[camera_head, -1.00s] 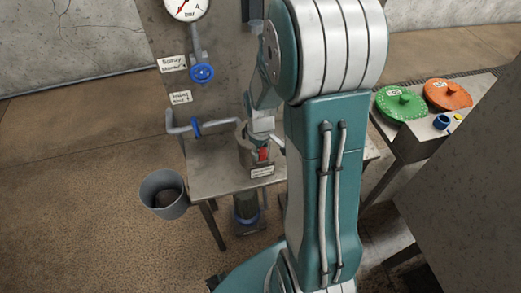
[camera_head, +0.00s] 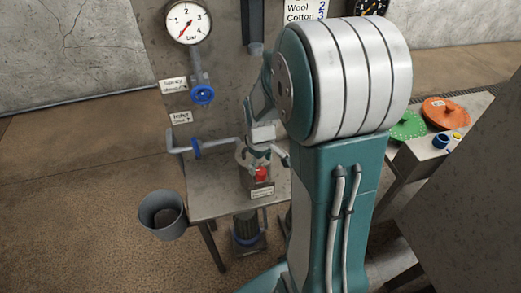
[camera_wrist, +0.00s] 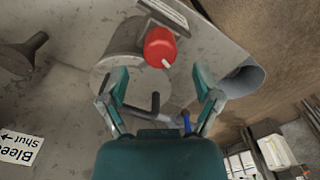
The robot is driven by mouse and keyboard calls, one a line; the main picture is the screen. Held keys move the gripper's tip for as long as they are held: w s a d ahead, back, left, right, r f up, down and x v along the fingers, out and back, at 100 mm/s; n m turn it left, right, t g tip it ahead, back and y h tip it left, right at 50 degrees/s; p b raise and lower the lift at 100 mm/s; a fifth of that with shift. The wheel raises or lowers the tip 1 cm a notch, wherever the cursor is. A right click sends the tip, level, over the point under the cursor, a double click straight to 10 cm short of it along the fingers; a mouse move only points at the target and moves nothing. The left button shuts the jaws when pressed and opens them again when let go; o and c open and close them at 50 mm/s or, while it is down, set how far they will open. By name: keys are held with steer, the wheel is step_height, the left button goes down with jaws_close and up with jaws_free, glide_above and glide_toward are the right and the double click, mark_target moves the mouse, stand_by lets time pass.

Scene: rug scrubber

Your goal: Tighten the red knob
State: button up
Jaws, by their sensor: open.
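The red knob (camera_head: 261,174) is a small cap on the front of a grey cylindrical housing on the metal bench. In the wrist view, the red knob (camera_wrist: 160,46) has a short white mark and sits beyond my fingertips, between their lines. My gripper (camera_wrist: 161,82) is open, one finger on each side, with nothing held. A grey pipe end and part of the housing (camera_wrist: 118,70) show between the fingers. In the head view, my gripper (camera_head: 261,156) is just above the knob, and I cannot tell whether it touches the housing.
A blue valve wheel (camera_head: 203,94) and a pressure gauge (camera_head: 188,22) are on the wall panel. Green (camera_head: 407,126) and orange (camera_head: 446,112) discs lie on the right table. Open floor is at left.

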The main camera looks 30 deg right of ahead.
mark_target(261, 170)
step_height(261, 170, up, 8)
stand_by(0.5)
step_height(261, 170, down, 12)
steer(key=m, duration=1.3)
steer(key=shift+r, duration=0.15)
jaws_close()
